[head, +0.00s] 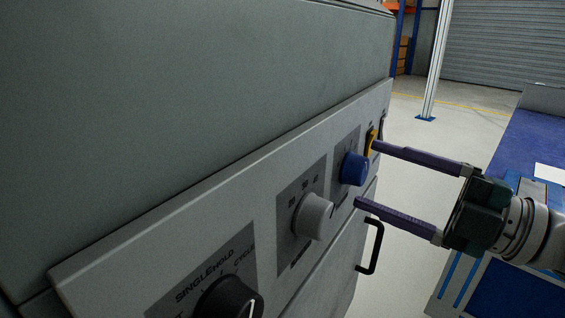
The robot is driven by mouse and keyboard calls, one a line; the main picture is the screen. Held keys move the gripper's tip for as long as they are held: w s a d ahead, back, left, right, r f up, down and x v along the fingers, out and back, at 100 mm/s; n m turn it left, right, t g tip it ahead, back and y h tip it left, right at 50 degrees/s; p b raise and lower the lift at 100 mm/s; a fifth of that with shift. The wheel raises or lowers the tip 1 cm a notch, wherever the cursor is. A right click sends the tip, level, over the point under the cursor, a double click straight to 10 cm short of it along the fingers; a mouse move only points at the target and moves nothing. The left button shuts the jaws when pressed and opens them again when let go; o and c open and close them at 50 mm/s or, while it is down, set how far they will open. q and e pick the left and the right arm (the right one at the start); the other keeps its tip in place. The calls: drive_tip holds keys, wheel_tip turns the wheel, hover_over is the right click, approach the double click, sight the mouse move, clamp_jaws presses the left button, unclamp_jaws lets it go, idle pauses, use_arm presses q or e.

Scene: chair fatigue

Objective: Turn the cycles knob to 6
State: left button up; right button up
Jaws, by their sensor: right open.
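A grey panel (170,228) carries three knobs in a row. The blue knob (353,169) is farthest along it, the light grey knob (313,217) is in the middle, and the black knob (229,299) is nearest, cut by the bottom edge. The black knob's plate reads SINGLE, HOLD and CYCLE. The other plates' lettering is too small to read, so I cannot tell which is the cycles knob. My right gripper (365,174) is open, its fingertips above and below the blue knob in the picture. Contact cannot be made out. My left gripper is out of view.
A yellow part (371,141) sits on the panel close behind the upper fingertip. A black handle (371,246) sticks out below the lower finger. A blue bench (534,150) stands at the right. Clear floor lies between the panel and the bench.

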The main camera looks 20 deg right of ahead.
drive_tip(key=p+v, duration=0.1)
drive_tip(key=v, duration=0.7)
drive_tip(key=shift+s+d, duration=0.2)
drive_tip(key=shift+s, duration=0.05)
